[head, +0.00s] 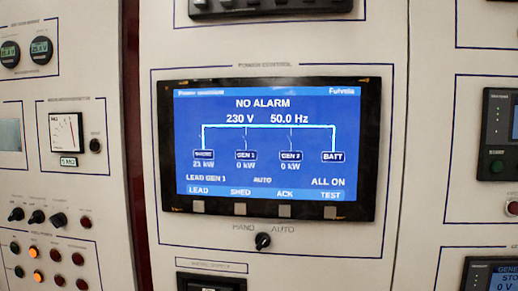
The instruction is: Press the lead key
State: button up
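The power control unit (370,150) has a black frame and a lit blue screen (268,140) in the middle of the head view. The screen reads NO ALARM, 230 V, 50.0 Hz, with LEAD GEN 1, AUTO and ALL ON lower down. Its bottom row reads LEAD, SHED, ACK and TEST. The lead key (198,207) is a small grey square on the lower frame, under the LEAD label at the left. Similar grey keys sit under SHED (242,210), ACK (285,212) and TEST (330,213). My gripper is not in view.
A black HAND/AUTO knob (263,241) sits below the unit. The left panel carries an analog meter (66,132), rotary knobs (37,217) and several small buttons, two lit orange. More devices (500,135) line the right panel. Nothing stands in front of the screen.

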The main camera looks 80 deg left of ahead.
aim_at(199, 206)
jog(key=u, duration=2.9)
